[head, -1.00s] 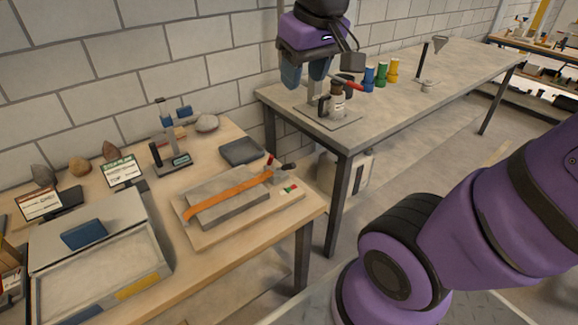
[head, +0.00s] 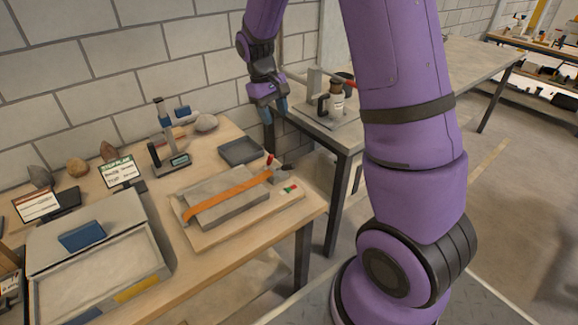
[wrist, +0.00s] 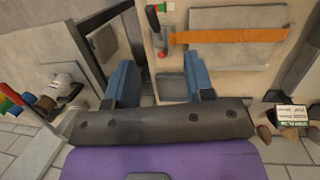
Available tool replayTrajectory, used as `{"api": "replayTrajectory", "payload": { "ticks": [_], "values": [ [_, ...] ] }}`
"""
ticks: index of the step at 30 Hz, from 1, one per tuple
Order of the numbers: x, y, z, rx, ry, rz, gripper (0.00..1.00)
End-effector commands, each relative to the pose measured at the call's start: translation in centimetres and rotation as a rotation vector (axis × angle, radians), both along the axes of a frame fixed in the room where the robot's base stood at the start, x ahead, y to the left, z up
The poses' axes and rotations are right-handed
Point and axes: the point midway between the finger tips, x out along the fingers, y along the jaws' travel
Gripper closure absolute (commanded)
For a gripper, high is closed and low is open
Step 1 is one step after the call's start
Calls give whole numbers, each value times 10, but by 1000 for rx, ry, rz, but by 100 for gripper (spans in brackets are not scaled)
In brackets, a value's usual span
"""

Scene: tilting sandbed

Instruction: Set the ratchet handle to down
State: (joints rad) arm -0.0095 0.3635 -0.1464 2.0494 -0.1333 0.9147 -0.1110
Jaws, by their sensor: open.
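The ratchet (head: 276,176) sits at the right end of an orange strap (head: 232,192) that crosses a grey slab on a wooden board. A red-tipped part (head: 270,160) and a dark grip (head: 287,168) stick out from it; I cannot tell which is the handle. The ratchet also shows in the wrist view (wrist: 158,36), beyond the fingers. My gripper (head: 275,113) is above and behind the ratchet, near the table's back right corner. Its two blue fingers (wrist: 158,78) are apart with nothing held between them, and they do not touch the ratchet.
A grey tray (head: 241,151) lies behind the board. A device with a blue top (head: 168,150) stands further left. A sand-filled box (head: 95,262) fills the front left. A second bench (head: 430,85) with a jar stand (head: 334,103) is behind right. There is a gap between the tables.

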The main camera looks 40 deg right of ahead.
Motion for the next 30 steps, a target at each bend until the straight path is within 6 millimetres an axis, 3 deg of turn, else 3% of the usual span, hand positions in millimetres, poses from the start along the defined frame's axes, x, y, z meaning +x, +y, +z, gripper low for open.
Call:
{"api": "replayTrajectory", "payload": {
  "ticks": [3, 9, 20, 30],
  "values": [
    [14, -9, -39, -17, 66, 9, 52],
    [28, -22, -89, -41, 145, 26, 52],
    [28, -30, -122, -51, 183, 35, 52],
    [7, -41, -174, -52, 184, 34, 52]
  ]
}}
